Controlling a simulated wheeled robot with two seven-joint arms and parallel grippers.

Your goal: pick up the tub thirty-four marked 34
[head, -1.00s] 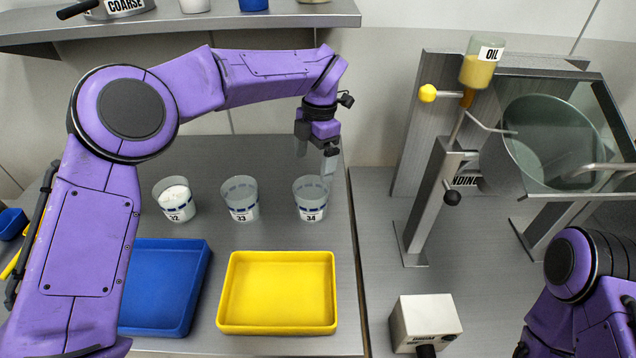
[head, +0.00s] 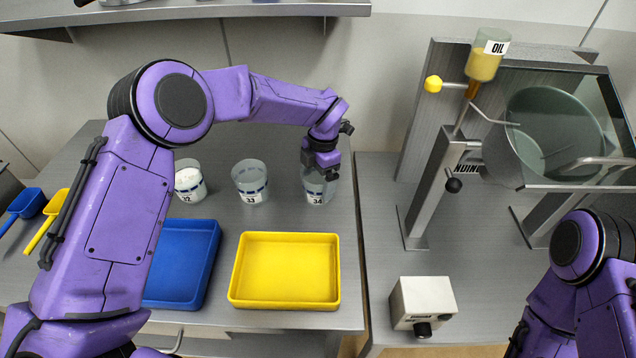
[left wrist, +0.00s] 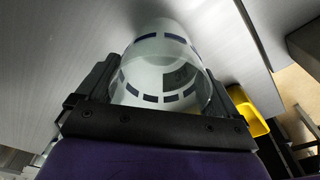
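The tub marked 34 (head: 318,191) is a clear cup with a blue-dashed band, upright on the grey table, right of the tubs marked 33 (head: 251,186) and 32 (head: 189,184). My left gripper (head: 320,176) is over it from above and hides part of its rim. In the left wrist view the tub (left wrist: 160,75) sits between the two widely spaced fingers (left wrist: 160,92). The fingers look open around its sides; any contact is hard to make out. My right gripper is out of view; only the right arm shows at the lower right.
A yellow tray (head: 286,273) and a blue tray (head: 185,265) lie in front of the tubs. A shelf (head: 200,12) hangs behind. To the right are the oil bottle (head: 484,62), the drum (head: 556,130) and a white control box (head: 421,302).

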